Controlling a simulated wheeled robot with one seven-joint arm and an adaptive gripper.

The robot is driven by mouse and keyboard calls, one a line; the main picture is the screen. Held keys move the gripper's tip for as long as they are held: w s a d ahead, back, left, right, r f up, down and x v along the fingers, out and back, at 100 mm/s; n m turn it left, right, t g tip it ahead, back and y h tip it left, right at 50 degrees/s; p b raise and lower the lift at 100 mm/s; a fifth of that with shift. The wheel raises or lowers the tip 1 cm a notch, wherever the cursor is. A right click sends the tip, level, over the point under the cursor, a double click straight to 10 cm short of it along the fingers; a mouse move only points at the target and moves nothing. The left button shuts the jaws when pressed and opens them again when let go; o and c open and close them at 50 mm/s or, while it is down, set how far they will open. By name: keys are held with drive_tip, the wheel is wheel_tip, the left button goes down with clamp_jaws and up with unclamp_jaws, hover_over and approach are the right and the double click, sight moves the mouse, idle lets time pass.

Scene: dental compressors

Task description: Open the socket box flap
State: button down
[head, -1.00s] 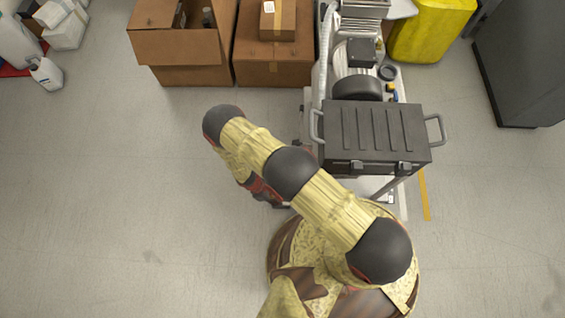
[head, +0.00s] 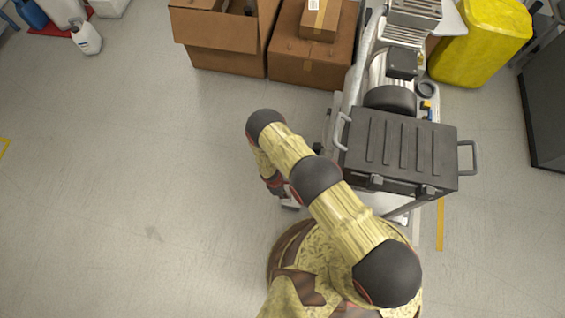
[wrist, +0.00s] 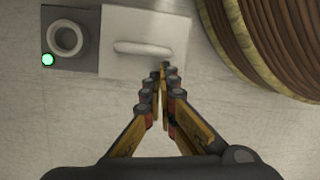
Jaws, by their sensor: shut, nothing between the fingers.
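In the wrist view, the socket box shows as a dark grey panel (wrist: 84,62) with a round ring socket and a green light. Beside it on the right is a pale square flap (wrist: 143,71) with a rounded bar handle (wrist: 143,47). The flap appears to lie flat and closed. My gripper (wrist: 163,72) is shut and empty, its fingertips over or just beside the flap's right part, below and right of the handle. I cannot tell whether they touch it. In the head view my arm mostly hides the gripper and the box.
A dark ribbed case (head: 400,152) with side handles stands right of my arm, by the compressor equipment. Cardboard boxes (head: 222,28) stand at the back, and a yellow bin (head: 480,42) is at the back right. The floor (head: 130,180) on the left is clear.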

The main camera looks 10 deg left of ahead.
drive_tip(key=shift+d+f, duration=0.1)
drive_tip(key=shift+f, duration=0.2)
drive_tip(key=shift+r, duration=0.1)
drive_tip(key=shift+d+r+p, duration=0.15)
drive_tip(key=shift+r+p, duration=0.1)
drive_tip(key=shift+p, duration=0.6)
drive_tip(key=shift+y, duration=0.3)
